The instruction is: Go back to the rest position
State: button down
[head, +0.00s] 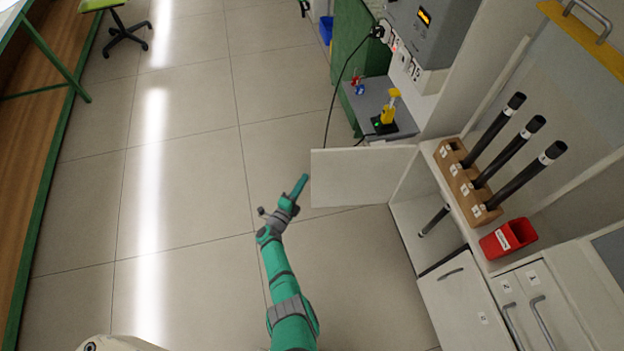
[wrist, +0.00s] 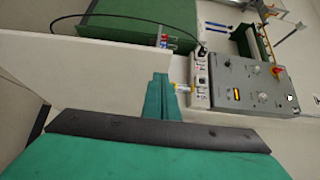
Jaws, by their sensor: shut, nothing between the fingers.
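My green arm reaches up from the bottom of the head view. My gripper (head: 300,186) is shut and empty, in the air over the tiled floor, just left of an open white cabinet door (head: 362,175). In the wrist view the closed fingers of my gripper (wrist: 160,92) point toward the wall, with the white door (wrist: 75,75) behind and to the left.
A wooden rack (head: 466,185) holds three dark rods upright-leaning on the counter, with a red bin (head: 508,239) beside it. Another dark rod (head: 434,220) shows in the open cabinet. A grey control box (head: 432,30) hangs behind. The floor (head: 185,180) at left is clear.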

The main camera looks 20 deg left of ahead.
jog(key=s+d+r+n+y, duration=0.2)
jog(key=s+d+n, duration=0.25)
jog(key=s, duration=0.75)
jog(key=s+d+r+n+y, duration=0.2)
jog(key=s+d+n, duration=0.3)
jog(key=s, duration=0.8)
jog(key=s+d+r+n+g, duration=0.1)
jog(key=s+d+r+n, duration=0.4)
jog(key=s+r, duration=0.5)
jog(key=s+d+r+n+g, duration=0.1)
jog(key=s+d+r+n, duration=0.4)
jog(key=s+r, duration=0.4)
notch_tip(320, 180, up, 5)
jog(key=shift+s+d+r+n+h, duration=0.2)
jog(key=shift+s+d+n+h, duration=0.1)
jog(key=shift+s+n, duration=0.1)
